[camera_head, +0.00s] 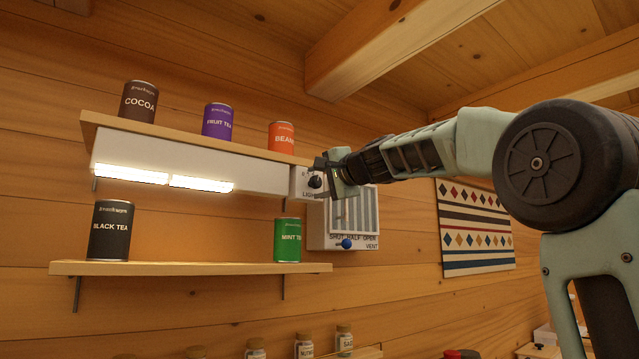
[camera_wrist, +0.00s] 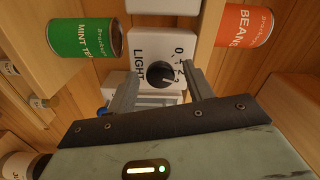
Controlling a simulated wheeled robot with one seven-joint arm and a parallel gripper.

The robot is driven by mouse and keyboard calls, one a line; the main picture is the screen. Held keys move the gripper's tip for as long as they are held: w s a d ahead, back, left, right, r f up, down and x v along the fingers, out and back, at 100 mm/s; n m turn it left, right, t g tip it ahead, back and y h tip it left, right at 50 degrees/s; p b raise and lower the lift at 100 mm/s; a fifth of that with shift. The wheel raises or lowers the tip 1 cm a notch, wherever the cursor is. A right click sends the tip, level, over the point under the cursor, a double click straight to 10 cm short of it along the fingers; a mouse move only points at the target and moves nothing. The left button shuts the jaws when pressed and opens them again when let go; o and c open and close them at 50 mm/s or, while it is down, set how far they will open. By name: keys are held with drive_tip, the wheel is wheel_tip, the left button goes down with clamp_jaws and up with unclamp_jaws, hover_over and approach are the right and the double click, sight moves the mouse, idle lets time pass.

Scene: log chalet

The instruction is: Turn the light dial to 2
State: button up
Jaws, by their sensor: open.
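The light dial (camera_wrist: 160,74) is a round black knob on a white box (camera_wrist: 143,50) marked LIGHT, with 0 and further numbers along one side. The knob has a light mark toward the numbers, but I cannot tell which number it points at. My gripper (camera_wrist: 160,88) is open, its two fingers on either side of the knob in the wrist view; I cannot tell if they touch it. In the head view my gripper (camera_head: 326,171) is at the box, and the dial (camera_head: 315,181) shows just beside the fingers. Two light strips (camera_head: 131,174) are lit.
A vent box (camera_head: 318,238) with a blue knob (camera_head: 347,243) sits just below and right of the dial. Beans (camera_head: 281,138) stands on the upper shelf (camera_head: 180,137), and mint tea (camera_head: 288,240) on the lower shelf (camera_head: 190,268), both close to my gripper.

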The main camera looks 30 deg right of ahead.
drive_tip(key=s+b, duration=0.6)
drive_tip(key=s, duration=1.1)
drive_tip(key=shift+d, duration=0.3)
drive_tip(key=shift+f, duration=0.1)
